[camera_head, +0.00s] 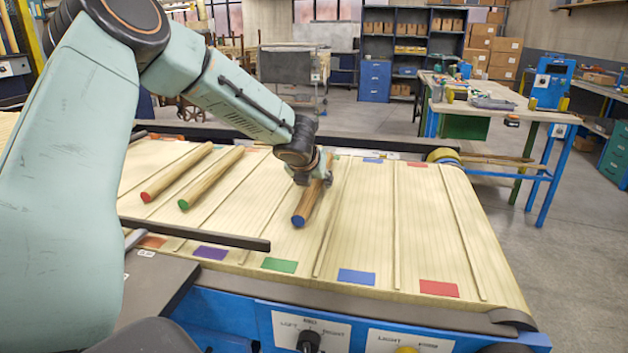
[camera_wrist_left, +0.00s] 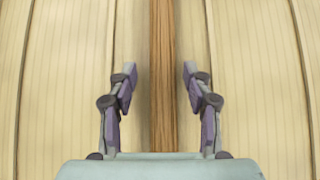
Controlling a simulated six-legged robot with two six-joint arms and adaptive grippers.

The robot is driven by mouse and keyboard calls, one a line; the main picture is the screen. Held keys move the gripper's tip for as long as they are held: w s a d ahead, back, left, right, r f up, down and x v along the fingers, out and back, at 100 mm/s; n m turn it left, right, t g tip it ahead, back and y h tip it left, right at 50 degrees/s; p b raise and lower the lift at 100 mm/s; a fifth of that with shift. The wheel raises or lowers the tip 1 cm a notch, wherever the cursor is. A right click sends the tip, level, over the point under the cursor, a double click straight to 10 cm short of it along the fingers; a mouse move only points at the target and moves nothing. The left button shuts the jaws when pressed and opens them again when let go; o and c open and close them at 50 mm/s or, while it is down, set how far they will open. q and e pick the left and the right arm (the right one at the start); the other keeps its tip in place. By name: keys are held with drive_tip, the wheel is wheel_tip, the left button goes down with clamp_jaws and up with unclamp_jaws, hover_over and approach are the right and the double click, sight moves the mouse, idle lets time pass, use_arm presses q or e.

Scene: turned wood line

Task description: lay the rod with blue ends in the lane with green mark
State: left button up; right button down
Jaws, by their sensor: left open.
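The rod with blue ends (camera_head: 306,203) lies lengthwise in the lane with the green mark (camera_head: 280,265), between two raised dividers, and seems to rest on the slatted bed. In the left wrist view the rod (camera_wrist_left: 162,70) runs straight up the middle, with a gap to the divider on each side. My left gripper (camera_head: 314,181) is at the far half of the rod. Its fingers (camera_wrist_left: 157,85) are open, one on each side of the rod and apart from it. The gripper hides the rod's far end in the head view. My right gripper is out of view.
A rod with a red end (camera_head: 178,172) and one with a green end (camera_head: 212,177) lie to the left. The lanes with the blue mark (camera_head: 357,276) and the red mark (camera_head: 439,288) are empty. A dark bar (camera_head: 193,232) crosses the front left.

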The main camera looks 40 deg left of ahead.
use_arm(q)
drive_tip(key=shift+d, duration=0.1)
drive_tip(key=shift+r+p, duration=0.3)
drive_tip(key=shift+r, duration=0.15)
drive_tip(key=p+v, duration=0.1)
drive_tip(key=v, duration=1)
drive_tip(key=shift+s+d+r, duration=0.15)
drive_tip(key=shift+s+r, duration=0.05)
drive_tip(key=shift+s, duration=0.2)
